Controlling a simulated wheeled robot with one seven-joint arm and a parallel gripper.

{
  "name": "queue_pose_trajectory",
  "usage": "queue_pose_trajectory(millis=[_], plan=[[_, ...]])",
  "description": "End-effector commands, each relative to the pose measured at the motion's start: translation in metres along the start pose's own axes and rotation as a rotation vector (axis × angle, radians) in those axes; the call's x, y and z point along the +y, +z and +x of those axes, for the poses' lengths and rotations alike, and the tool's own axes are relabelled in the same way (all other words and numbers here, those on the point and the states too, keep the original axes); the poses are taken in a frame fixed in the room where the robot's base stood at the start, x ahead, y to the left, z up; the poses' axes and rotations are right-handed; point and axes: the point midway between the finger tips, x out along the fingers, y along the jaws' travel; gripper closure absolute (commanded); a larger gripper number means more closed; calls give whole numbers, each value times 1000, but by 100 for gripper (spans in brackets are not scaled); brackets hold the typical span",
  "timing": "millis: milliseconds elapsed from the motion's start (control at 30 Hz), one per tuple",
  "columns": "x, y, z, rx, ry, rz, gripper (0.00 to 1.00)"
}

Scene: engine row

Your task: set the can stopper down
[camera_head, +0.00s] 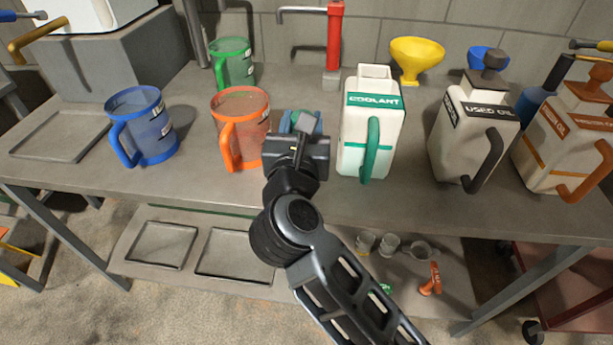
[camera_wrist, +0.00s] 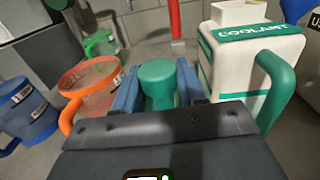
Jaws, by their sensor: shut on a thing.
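The can stopper (camera_wrist: 158,80) is a green, round-topped piece between the two blue fingers of my gripper (camera_wrist: 157,90) in the wrist view. My gripper (camera_head: 300,122) is shut on it. In the head view the gripper is over the bench, between the orange jug and the coolant can, and its body mostly hides the stopper. I cannot tell whether the stopper touches the bench. The white coolant can (camera_head: 369,138), with a green label and handle, stands upright just right of the gripper; it also shows in the wrist view (camera_wrist: 235,70). Its top shows no stopper.
An orange jug (camera_head: 240,130) stands close left of my gripper, with a blue jug (camera_head: 150,135) farther left. A green jug (camera_head: 232,65) and red post (camera_head: 334,45) stand behind. The used oil can (camera_head: 470,135) stands right. Bare bench (camera_head: 310,185) shows in front.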

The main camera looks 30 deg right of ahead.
Motion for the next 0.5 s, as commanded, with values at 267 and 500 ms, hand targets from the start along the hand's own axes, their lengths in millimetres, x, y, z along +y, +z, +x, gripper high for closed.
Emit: queue_pose_trajectory(millis=[267,500], plan=[[-1,-21,-5,3,-47,-8,91],[-1,-54,-4,1,-45,-3,91]])
